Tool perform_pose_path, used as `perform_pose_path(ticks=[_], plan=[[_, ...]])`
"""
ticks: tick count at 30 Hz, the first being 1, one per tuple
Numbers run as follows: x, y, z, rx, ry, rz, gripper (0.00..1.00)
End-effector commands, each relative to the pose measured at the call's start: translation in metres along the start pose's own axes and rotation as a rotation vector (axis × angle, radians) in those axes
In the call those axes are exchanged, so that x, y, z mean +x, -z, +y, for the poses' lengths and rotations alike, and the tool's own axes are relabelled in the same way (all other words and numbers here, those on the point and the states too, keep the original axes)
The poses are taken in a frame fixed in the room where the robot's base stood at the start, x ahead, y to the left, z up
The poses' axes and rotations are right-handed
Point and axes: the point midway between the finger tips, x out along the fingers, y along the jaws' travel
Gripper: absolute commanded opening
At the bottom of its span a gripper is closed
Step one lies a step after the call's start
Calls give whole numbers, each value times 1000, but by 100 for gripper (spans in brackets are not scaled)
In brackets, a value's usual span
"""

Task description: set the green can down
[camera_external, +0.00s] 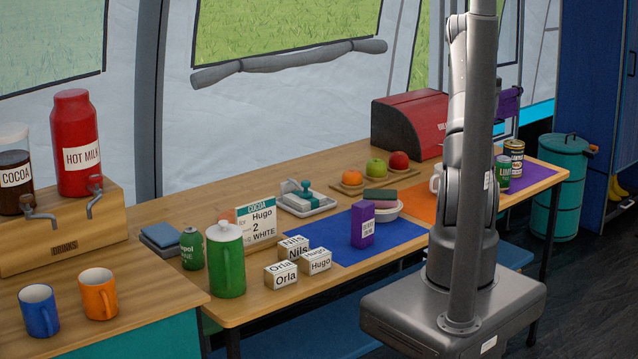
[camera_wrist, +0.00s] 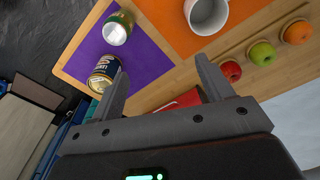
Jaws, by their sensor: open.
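A green can (camera_external: 502,173) stands upright on the purple mat (camera_external: 536,175) at the right end of the table. In the wrist view the can (camera_wrist: 118,28) shows its silver top on the purple mat (camera_wrist: 150,62). My gripper (camera_wrist: 158,72) is open, with its two fingers wide apart and nothing between them. The green can is clear of both fingers, beyond the left one. In the external view my gripper is hidden behind my arm and column. A second green can (camera_external: 191,249) stands beside the green jug at the left.
A dark and gold can (camera_external: 514,152) stands close by the green can; it is near my left finger in the wrist view (camera_wrist: 104,72). A white mug (camera_wrist: 207,14) stands on the orange mat (camera_wrist: 165,15). Fruit (camera_external: 376,167) and a red bread bin (camera_external: 410,122) are behind.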

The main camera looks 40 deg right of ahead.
Motion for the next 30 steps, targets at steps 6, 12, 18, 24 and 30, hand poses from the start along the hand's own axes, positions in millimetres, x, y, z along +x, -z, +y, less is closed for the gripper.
perform_pose_path(ticks=[6, 12, 18, 24, 30], plan=[[-76, -7, -106, -45, 6, 71, 73], [-130, -38, -196, -93, 19, 128, 73], [-170, -88, -278, -148, 37, 183, 73], [-196, -153, -346, -211, 56, 237, 73], [-206, -228, -398, -276, 76, 292, 73]])
